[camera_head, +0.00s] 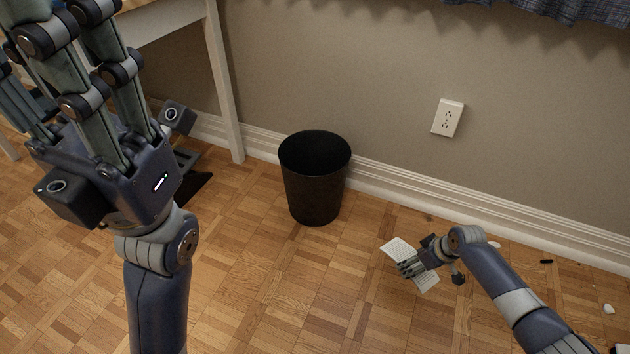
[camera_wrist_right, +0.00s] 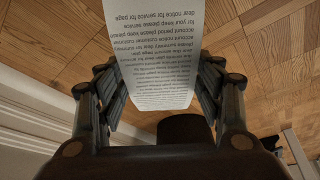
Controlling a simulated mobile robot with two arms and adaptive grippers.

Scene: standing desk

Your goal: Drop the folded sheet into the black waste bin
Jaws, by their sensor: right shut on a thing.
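The folded sheet (camera_head: 398,249) is white with printed lines. My right gripper (camera_head: 407,267) is shut on it, and the sheet sticks out on both sides of the fingers. In the right wrist view the sheet (camera_wrist_right: 158,50) lies between the fingers of the right gripper (camera_wrist_right: 160,85), its print upside down. The black waste bin (camera_head: 312,188) stands upright on the floor, left of the right gripper and apart from it. My left gripper (camera_head: 72,25) is raised at the upper left, its fingertips cut off by the frame.
A white table leg (camera_head: 225,90) stands left of the bin. The wall with its white baseboard (camera_head: 400,192) runs behind the bin. Small white bits (camera_head: 608,309) and a dark piece (camera_head: 546,261) lie on the right. The parquet between bin and right gripper is clear.

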